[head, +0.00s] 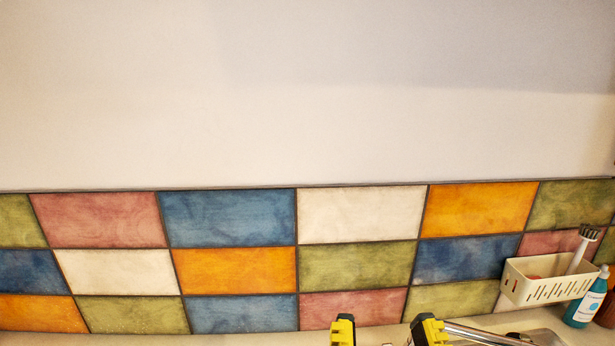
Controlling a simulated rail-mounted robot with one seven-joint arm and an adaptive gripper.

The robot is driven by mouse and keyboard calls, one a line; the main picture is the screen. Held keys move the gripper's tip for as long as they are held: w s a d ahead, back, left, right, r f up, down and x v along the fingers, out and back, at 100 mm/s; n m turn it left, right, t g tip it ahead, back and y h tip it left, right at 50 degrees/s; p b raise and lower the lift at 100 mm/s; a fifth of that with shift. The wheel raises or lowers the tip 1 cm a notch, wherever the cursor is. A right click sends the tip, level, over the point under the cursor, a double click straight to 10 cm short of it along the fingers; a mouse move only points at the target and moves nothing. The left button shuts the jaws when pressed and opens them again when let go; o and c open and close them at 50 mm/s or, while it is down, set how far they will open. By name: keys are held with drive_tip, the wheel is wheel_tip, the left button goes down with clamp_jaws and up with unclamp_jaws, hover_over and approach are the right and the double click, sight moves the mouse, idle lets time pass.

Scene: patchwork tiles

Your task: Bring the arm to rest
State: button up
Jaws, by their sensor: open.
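My gripper (385,331) shows at the bottom edge of the head view, right of centre. Two black and yellow finger parts stand well apart, with pale counter and tile seen between them. Nothing is seen held between them. The rest of the gripper and my arm are cut off below the frame.
A tiled wall (233,271) of coloured patches runs behind a pale counter (180,340). At right, a cream slotted caddy (545,287) holds a brush (583,245), beside a teal bottle (586,303). A metal bar (485,334) lies right of my gripper, near a sink edge.

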wheel_tip(320, 180, up, 29)
drive_tip(key=p, duration=2.6)
drive_tip(key=shift+f, duration=0.1)
